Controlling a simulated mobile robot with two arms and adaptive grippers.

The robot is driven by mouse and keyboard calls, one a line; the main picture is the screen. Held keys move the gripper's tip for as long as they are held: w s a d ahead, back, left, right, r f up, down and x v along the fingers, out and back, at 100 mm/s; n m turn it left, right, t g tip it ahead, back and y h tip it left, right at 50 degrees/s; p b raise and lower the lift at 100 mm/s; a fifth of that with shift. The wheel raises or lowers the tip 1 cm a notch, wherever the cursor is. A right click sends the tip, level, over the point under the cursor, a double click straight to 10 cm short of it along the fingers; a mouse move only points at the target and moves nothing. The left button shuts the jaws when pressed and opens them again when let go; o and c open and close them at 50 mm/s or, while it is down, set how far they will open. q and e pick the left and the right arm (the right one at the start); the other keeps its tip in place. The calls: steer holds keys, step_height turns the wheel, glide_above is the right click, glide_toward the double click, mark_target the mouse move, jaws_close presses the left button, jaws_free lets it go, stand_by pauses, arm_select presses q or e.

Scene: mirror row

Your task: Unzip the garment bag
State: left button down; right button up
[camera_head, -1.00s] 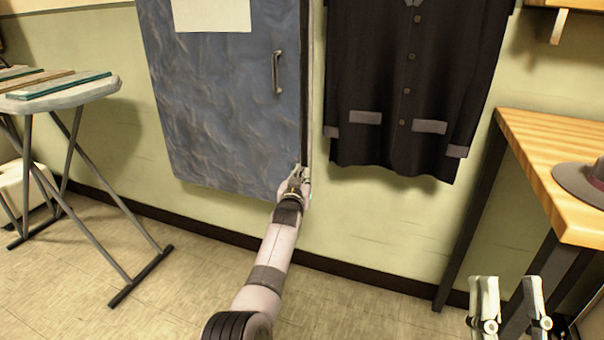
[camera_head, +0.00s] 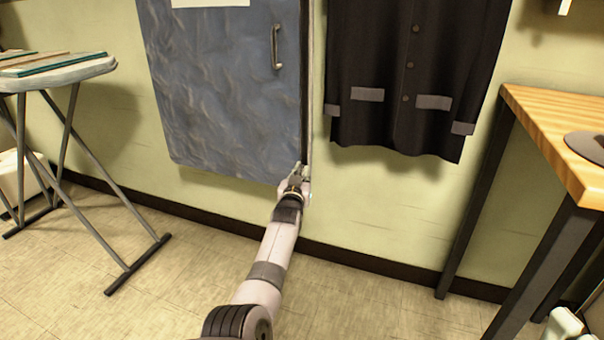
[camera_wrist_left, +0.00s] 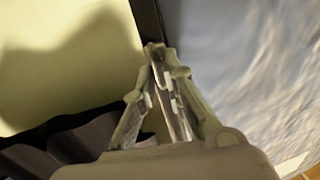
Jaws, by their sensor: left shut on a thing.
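The blue garment bag (camera_head: 225,95) hangs on the wall, with a grey handle (camera_head: 277,46) and a dark strip (camera_head: 305,75) down its right edge. My left gripper (camera_head: 300,168) is at the bag's lower right corner, at the low end of that strip. In the left wrist view its fingertips (camera_wrist_left: 156,50) meet on a small dark piece at the strip, likely the zipper pull; the fingers mostly hide it. The bag also fills the right of that view (camera_wrist_left: 260,70).
A dark jacket (camera_head: 405,75) hangs just right of the bag. A wooden table (camera_head: 550,125) with a hat (camera_head: 588,147) stands at the right. An ironing board (camera_head: 60,72) stands at the left. The floor between them is clear.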

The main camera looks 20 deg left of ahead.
arm_select(q)
steer(key=shift+a+f, duration=0.25)
steer(key=shift+a, duration=0.15)
steer(key=c, duration=1.8)
jaws_free()
steer(key=shift+s+a, duration=0.1)
steer(key=shift+o, duration=0.2)
steer(key=shift+f, duration=0.1)
steer(key=shift+d, duration=0.25)
steer(key=s+d, duration=0.1)
steer(key=s, duration=1)
steer(key=shift+s+d, duration=0.4)
